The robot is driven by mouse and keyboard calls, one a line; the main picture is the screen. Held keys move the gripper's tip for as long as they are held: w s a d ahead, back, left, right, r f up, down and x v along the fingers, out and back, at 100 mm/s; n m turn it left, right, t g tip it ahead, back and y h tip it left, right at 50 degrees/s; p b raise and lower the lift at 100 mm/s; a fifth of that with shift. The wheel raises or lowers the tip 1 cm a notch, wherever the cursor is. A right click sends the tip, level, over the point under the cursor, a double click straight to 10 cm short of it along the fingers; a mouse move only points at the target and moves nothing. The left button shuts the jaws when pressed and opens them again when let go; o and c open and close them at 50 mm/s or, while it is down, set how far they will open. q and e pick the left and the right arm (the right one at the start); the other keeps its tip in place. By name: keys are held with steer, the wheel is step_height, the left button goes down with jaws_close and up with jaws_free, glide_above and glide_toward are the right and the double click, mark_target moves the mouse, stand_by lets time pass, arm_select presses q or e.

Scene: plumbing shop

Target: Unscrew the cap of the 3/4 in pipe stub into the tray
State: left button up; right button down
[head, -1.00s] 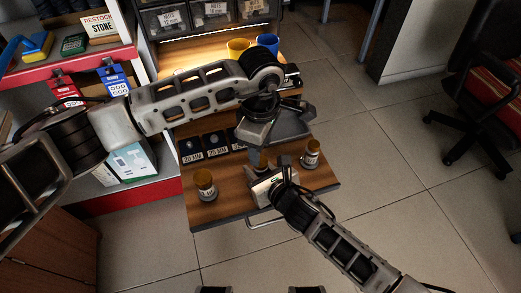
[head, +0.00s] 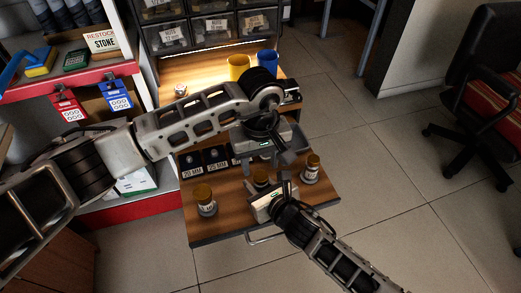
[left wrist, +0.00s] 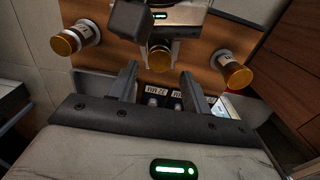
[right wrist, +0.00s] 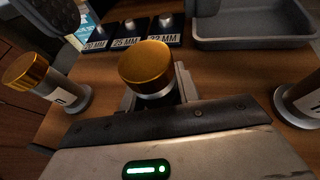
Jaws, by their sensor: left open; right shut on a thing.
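Three pipe stubs with brass caps stand on the wooden bench: a left one (head: 205,201), a middle one (right wrist: 147,68) and a right one (head: 310,170). Their size labels are too small or turned away to read. My right gripper (right wrist: 152,96) is shut on the middle stub, below its cap. That cap also shows in the left wrist view (left wrist: 159,58) and sits on the stub. My left gripper (left wrist: 159,88) is open and empty, just behind the middle cap and apart from it. The grey tray (right wrist: 255,38) is behind on the right, mostly hidden by my left gripper in the head view.
Black size blocks marked 20, 25 and 32 MM (right wrist: 126,41) stand behind the middle stub. Yellow (head: 238,67) and blue (head: 267,62) cups stand at the back. Labelled drawers (head: 210,30) rise behind, and a red-edged shelf (head: 100,80) stands at the left.

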mark_target(261, 177)
arm_select(q)
steer(key=shift+f, duration=1.95)
steer(key=c, duration=1)
steer(key=n, duration=0.4)
steer(key=shift+n, duration=0.3)
steer(key=n, duration=0.5)
steer(key=o, duration=1.1)
steer(key=shift+s, duration=0.1)
